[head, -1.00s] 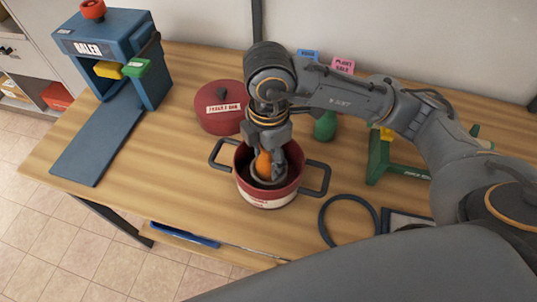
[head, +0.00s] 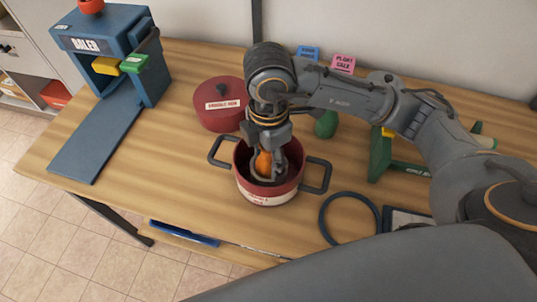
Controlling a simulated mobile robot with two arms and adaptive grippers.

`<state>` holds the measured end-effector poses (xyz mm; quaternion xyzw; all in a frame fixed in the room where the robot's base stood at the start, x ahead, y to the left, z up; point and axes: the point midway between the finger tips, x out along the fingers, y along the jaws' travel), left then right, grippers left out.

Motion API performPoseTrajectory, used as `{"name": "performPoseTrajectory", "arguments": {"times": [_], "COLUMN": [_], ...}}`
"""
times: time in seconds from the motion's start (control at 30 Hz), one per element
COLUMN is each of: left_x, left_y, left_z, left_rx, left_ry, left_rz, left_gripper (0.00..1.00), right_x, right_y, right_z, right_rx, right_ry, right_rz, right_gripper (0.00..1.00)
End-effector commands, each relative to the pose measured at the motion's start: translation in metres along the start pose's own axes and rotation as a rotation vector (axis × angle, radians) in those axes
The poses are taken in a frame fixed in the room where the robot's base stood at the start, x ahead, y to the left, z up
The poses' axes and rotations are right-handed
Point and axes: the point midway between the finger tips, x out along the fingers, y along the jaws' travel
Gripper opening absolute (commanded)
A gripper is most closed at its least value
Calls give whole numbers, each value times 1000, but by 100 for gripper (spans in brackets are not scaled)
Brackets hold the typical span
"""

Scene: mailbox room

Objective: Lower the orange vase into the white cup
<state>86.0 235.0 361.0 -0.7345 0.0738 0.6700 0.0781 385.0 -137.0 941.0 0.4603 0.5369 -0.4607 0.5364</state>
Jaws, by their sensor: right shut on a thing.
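My right gripper (head: 268,165) reaches straight down into a red two-handled pot (head: 268,196) on the table. It is shut on the orange vase (head: 263,162), of which only a small part shows between the fingers. The vase is inside the pot's opening, below or near the rim level. The fingers and the pot wall hide its lower end, so I cannot tell whether it touches anything. I cannot make out a white cup; a greyish curved shape around the vase may be my fingers. My left gripper is not in view.
A red lid (head: 220,104) lies behind the pot. A blue baler (head: 112,60) stands at the left. A green object (head: 326,124) and a green stand (head: 380,155) are behind to the right. A dark ring (head: 348,218) lies right of the pot. The table's front left is clear.

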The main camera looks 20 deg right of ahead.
Motion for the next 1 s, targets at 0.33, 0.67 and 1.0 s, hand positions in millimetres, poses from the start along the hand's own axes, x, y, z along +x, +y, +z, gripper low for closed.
{"name": "performPoseTrajectory", "arguments": {"times": [0.33,0.67,1.0], "left_x": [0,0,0], "left_y": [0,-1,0], "left_z": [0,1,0], "left_rx": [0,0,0], "left_ry": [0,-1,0], "left_rz": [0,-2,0], "left_gripper": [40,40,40], "right_x": [0,-19,-82], "right_y": [0,1,1], "right_z": [0,0,0], "right_rx": [0,-1,0], "right_ry": [0,0,-2], "right_rz": [0,4,6], "right_gripper": [80,80,80]}}
